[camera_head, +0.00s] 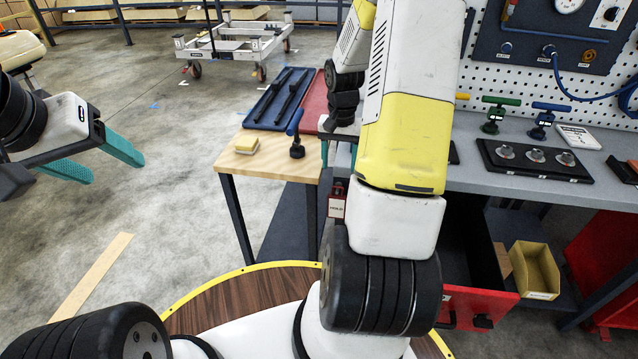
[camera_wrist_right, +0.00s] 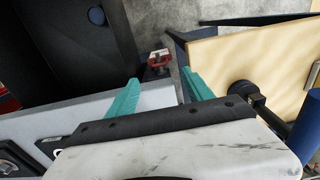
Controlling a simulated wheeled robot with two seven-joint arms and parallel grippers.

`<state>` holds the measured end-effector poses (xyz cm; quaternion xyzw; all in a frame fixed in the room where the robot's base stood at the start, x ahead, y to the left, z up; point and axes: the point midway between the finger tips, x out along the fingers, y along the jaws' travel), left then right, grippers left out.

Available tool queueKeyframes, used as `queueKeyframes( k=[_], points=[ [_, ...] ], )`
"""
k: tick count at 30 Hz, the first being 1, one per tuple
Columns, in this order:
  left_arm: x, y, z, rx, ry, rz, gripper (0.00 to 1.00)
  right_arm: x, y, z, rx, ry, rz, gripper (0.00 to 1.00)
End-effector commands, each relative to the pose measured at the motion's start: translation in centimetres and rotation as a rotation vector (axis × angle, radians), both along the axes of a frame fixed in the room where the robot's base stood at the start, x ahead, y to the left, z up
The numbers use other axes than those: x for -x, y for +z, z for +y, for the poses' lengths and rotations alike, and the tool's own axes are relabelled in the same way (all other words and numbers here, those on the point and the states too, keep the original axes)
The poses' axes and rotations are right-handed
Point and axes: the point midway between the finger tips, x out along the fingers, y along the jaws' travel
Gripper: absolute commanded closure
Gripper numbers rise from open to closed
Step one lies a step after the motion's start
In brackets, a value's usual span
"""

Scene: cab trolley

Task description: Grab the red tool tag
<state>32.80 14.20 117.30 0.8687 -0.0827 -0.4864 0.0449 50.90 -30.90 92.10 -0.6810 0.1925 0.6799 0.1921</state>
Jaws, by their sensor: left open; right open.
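The red tool tag (camera_head: 337,201), red with a white label, hangs in the gap between the wooden table and the grey workbench. In the right wrist view the tag (camera_wrist_right: 158,57) shows small, beyond and roughly between the two fingertips. My right gripper (camera_wrist_right: 160,78) is open with nothing between its teal fingers, apart from the tag. In the head view it is mostly hidden behind my right arm, with a teal finger showing above the tag. My left gripper (camera_head: 117,171) is open and empty at the far left, over bare floor.
The grey workbench (camera_head: 470,176) is at the right, with an open red drawer (camera_head: 480,305) below.

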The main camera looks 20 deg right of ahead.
Motion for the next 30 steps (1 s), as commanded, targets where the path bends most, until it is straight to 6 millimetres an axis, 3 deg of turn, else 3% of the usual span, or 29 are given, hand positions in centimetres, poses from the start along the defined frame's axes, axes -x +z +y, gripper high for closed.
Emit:
queueKeyframes(
  k=[6,14,22,30],
  points=[
    [0.0,0.0,0.0,0.000,0.000,0.000,0.36,0.1,-3.8,0.1,-0.002,0.000,0.006,0.40],
    [0.0,0.0,0.0,0.000,0.000,0.000,0.36,0.1,-6.0,0.1,-0.002,0.001,0.003,0.40],
    [0.0,0.0,0.0,0.000,0.000,0.000,0.36,0.1,-10.2,0.1,-0.002,0.001,0.005,0.40],
    [0.0,0.0,0.0,0.000,0.000,0.000,0.36,0.0,-11.4,0.1,-0.001,0.001,0.001,0.40]
  ],
)
